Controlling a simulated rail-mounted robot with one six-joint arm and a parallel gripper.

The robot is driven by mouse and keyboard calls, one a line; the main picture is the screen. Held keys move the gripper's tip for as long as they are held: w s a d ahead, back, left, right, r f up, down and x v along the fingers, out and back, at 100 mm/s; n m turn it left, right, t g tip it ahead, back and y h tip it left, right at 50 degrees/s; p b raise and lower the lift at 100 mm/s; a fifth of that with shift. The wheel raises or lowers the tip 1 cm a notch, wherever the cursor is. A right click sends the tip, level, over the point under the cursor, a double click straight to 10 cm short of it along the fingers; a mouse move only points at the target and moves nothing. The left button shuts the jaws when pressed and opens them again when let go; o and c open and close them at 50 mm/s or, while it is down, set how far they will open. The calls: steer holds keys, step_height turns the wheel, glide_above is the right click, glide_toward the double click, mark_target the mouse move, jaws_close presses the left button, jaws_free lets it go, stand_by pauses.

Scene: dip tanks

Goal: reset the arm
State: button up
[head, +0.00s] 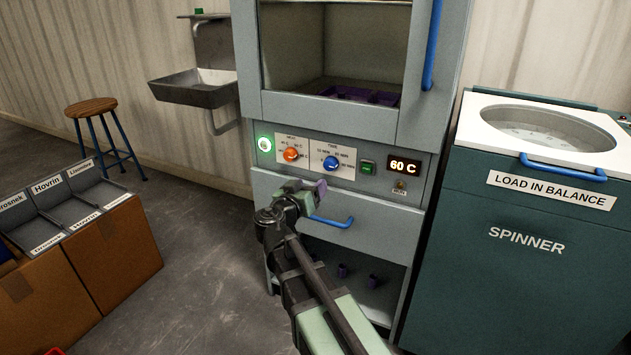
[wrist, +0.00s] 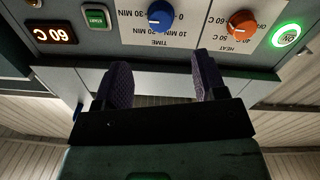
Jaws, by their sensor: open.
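My gripper (head: 318,187) is in front of the grey oven cabinet (head: 345,112), just below its control panel, at the upper edge of the drawer with a blue handle (head: 332,221). In the wrist view my gripper (wrist: 160,85) shows two purple textured fingers, spread apart with nothing between them. The panel is upside down there, with the blue time knob (wrist: 160,14), the orange heat knob (wrist: 243,22), the green start button (wrist: 95,17), the lit green ON button (wrist: 286,36) and a display (wrist: 53,34) reading 60 C. Whether the fingers touch the cabinet cannot be told.
A teal spinner (head: 540,230) stands close on the right. Labelled grey bins (head: 70,205) on brown boxes (head: 115,250) stand at the left. A stool (head: 92,107) and a wall sink (head: 195,90) are behind. Purple items (head: 343,270) lie in the cabinet's lower opening. The floor between is clear.

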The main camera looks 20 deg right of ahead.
stand_by(0.3)
steer(key=s+a+f+n+g+y, duration=0.1)
steer(key=s+f+n+g+y, duration=0.35)
steer(key=s+f+g, duration=0.4)
steer(key=s+a+f+n+g+y, duration=0.3)
steer(key=s+a+f+y, duration=0.65)
steer(key=s+a, duration=0.2)
step_height(320, 180, up, 35)
steer(key=p, duration=3.4)
steer(key=shift+d+f, duration=0.15)
steer(key=shift+t, duration=0.25)
